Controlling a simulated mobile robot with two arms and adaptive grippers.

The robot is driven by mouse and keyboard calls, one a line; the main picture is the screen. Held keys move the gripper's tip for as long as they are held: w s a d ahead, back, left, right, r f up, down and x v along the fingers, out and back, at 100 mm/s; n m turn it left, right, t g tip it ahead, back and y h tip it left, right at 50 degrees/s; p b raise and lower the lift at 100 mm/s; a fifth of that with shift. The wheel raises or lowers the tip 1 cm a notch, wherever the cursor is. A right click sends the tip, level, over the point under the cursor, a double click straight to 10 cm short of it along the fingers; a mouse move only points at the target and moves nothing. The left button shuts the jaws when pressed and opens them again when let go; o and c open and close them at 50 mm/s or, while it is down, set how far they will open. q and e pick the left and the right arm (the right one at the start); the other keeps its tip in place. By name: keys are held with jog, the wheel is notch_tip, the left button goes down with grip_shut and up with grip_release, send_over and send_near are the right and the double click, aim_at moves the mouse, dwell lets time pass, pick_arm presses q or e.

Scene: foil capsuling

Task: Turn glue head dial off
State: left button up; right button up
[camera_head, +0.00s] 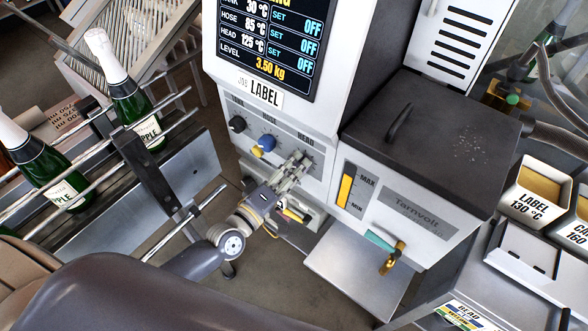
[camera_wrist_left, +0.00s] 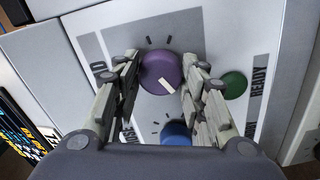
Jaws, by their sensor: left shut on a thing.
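The glue machine's front panel (camera_head: 240,110) carries a row of dials. The purple head dial (camera_wrist_left: 158,72) shows in the left wrist view, with a white pointer slanting down to the right. My left gripper (camera_head: 295,168) is at the HEAD end of the panel, its fingers on either side of the dial and shut on it. In the head view the gripper hides that dial. The screen (camera_head: 268,45) shows HEAD at 125 °C with SET OFF; the HOSE row and the top row also read OFF. My right gripper is not in view.
A blue dial (camera_head: 267,142) and a black dial (camera_head: 237,124) sit left of the gripper. A green button (camera_wrist_left: 234,84) is close beside the fingers. Green bottles (camera_head: 125,95) stand between rails at left. A dark-lidded tank (camera_head: 440,130) is at right.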

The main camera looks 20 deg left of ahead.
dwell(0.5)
pick_arm(q)
jog(key=o, duration=1.1)
jog(key=shift+c, duration=0.2)
jog(key=v, duration=1.2)
